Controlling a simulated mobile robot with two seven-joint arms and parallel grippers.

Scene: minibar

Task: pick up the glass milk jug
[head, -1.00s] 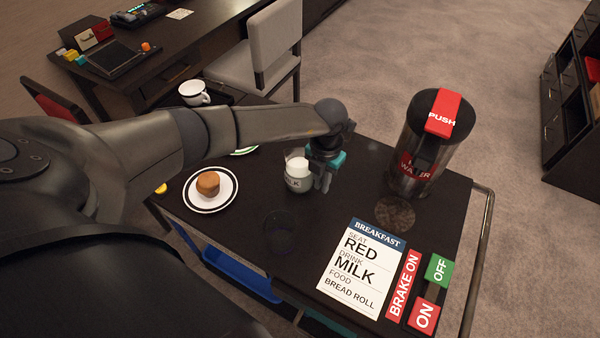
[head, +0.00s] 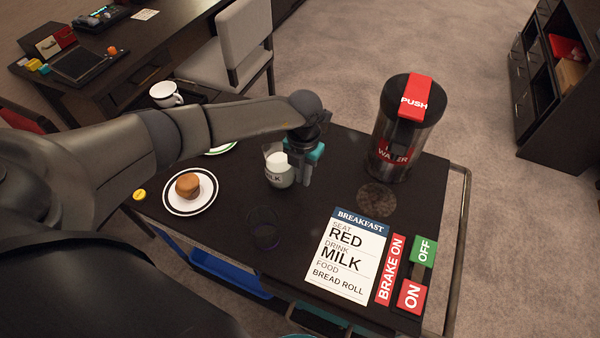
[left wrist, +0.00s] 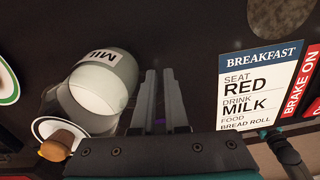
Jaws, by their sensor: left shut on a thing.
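The glass milk jug (head: 279,178), clear with white milk and a MILK label, is at the middle of the dark cart top in the head view. My left gripper (head: 306,172) is shut at its right side, where the handle would be; the fingers hide that part. In the left wrist view the jug (left wrist: 100,88) is just left of the closely spaced fingers (left wrist: 160,112). It looks upright in the head view. I cannot tell whether its base is clear of the cart top. My right gripper's fingers are not visible.
An empty dark glass (head: 264,232) stands in front of the jug. A plate (head: 171,203) with a bread roll (head: 187,185) is left. A water dispenser (head: 398,145) stands back right. A breakfast card (head: 345,255) and brake buttons (head: 411,297) lie at front right.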

